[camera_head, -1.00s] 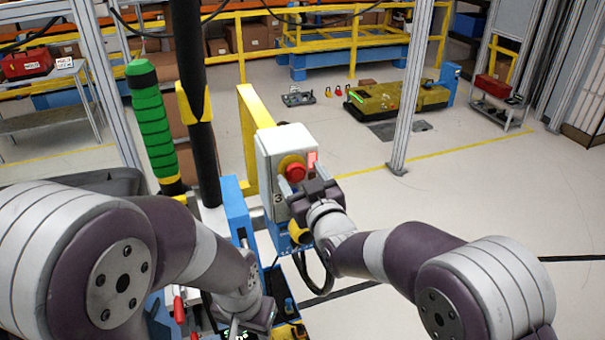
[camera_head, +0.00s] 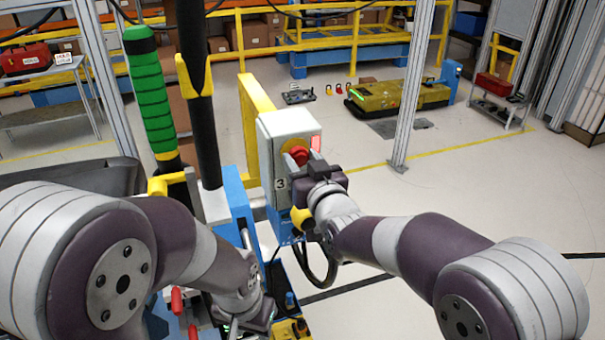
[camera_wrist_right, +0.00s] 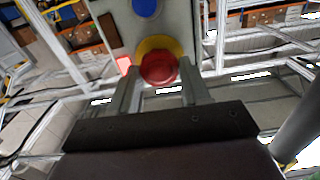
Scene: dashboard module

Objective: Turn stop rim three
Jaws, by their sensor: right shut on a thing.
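A pale control box (camera_head: 279,128) marked 3 carries a red mushroom stop button (camera_head: 299,154) on a yellow collar. The button also shows in the wrist view (camera_wrist_right: 158,67), with the yellow collar (camera_wrist_right: 158,45) behind it. My right gripper (camera_head: 309,163) is at the button. In the wrist view its two fingers (camera_wrist_right: 160,78) reach to either side of the button's red rim, and it is shut on that rim. Exact finger contact is hard to see. My left gripper (camera_head: 242,322) is low in the head view, partly cut off, its jaws unclear.
A lit red panel (camera_head: 316,143) sits beside the button, and a blue round part (camera_wrist_right: 146,6) sits on the box in the wrist view. A yellow post (camera_head: 256,95) stands behind the box. A green-wrapped column (camera_head: 150,100) stands left. Floor to the right is open.

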